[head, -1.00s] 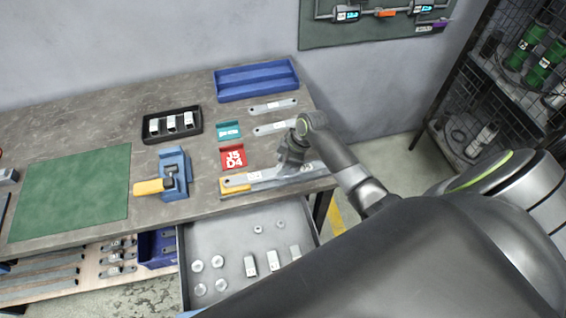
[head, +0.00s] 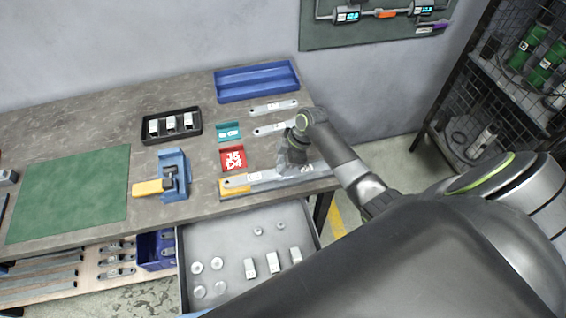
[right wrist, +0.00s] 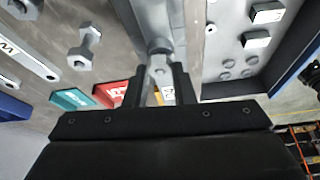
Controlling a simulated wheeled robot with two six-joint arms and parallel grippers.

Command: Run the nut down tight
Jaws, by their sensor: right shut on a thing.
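My right gripper (head: 293,168) is at the right part of a long grey bracket (head: 262,178) at the table's front edge. The bracket lies on a fixture with a yellow block (head: 236,188) at its left end. In the right wrist view, my right gripper's fingers (right wrist: 158,80) are shut on a small grey metal piece (right wrist: 158,62), seemingly the nut, over the bracket. The fingers hide most of it, so I cannot tell whether it is seated. My left gripper is not in view.
Red (head: 233,158) and teal (head: 229,131) trays lie behind the bracket, with loose grey bars (head: 273,107) and a blue bin (head: 256,82) beyond. A blue clamp fixture (head: 174,172) stands left. An open drawer (head: 215,250) holding round pieces and blocks juts out below.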

